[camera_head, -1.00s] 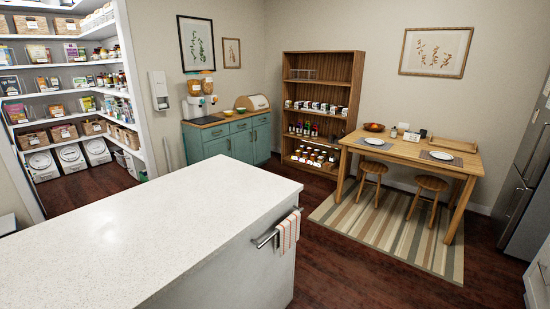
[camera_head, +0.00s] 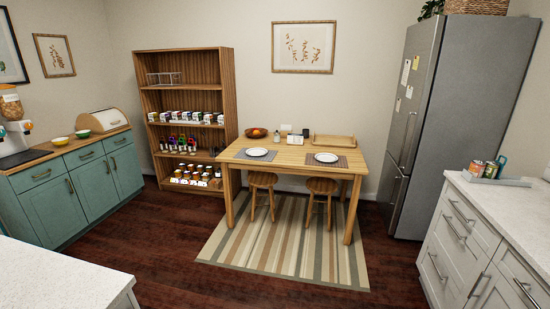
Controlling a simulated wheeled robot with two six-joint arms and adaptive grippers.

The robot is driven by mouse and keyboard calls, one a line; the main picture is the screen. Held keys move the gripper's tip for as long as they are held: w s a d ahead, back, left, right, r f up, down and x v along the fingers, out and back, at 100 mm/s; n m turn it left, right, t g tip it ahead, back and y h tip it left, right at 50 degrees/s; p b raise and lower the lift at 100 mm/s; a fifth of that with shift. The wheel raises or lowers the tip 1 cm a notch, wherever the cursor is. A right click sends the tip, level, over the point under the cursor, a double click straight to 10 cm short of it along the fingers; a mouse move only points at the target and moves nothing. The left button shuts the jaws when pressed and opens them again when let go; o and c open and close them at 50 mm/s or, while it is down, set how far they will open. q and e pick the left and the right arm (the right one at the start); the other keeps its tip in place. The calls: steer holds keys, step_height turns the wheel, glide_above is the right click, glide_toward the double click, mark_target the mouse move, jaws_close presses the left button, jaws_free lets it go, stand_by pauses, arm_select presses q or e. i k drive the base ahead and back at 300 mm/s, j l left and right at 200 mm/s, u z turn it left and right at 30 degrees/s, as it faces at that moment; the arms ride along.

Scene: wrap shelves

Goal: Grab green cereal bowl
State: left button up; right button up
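The green bowl (camera_head: 83,134) stands on the wooden top of the teal sideboard (camera_head: 45,221) at the left. A yellow bowl (camera_head: 60,141) is just to its left and nearer. The green bowl looks small and upright at this distance, and I cannot see what is inside it. Neither of my grippers shows in the head view.
A cereal dispenser (camera_head: 13,119) and a bread box (camera_head: 102,121) flank the bowls. A white counter (camera_head: 62,281) is at the near left. A wooden table (camera_head: 290,153) with stools on a striped rug (camera_head: 285,240) fills the middle. Dark floor before the sideboard is clear.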

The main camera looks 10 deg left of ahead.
mark_target(84, 134)
steer(key=i+u, duration=0.2)
steer(key=i, duration=0.25)
steer(key=i+u, duration=0.15)
steer(key=i, duration=0.3)
steer(key=i+l+u, duration=0.2)
steer(key=i, duration=0.25)
steer(key=i+l+u, duration=0.15)
steer(key=i, duration=0.3)
steer(key=i+l+u, duration=0.2)
steer(key=i, duration=0.25)
steer(key=i+j+u, duration=0.5)
steer(key=i+u, duration=0.5)
steer(key=i, duration=0.15)
steer(key=i+u, duration=0.45)
steer(key=i, duration=0.2)
steer(key=i+l+u, duration=0.3)
steer(key=i+u, duration=0.2)
steer(key=i+j+z, duration=0.1)
steer(key=i, duration=0.45)
steer(key=i+j+z, duration=0.1)
steer(key=i, duration=0.45)
steer(key=i+j+z, duration=0.1)
steer(key=i+j, duration=0.2)
steer(key=i, duration=0.25)
steer(key=i+j+z, duration=0.1)
steer(key=i, duration=0.4)
steer(key=i+j+z, duration=0.1)
steer(key=i+j, duration=0.3)
steer(key=i, duration=0.1)
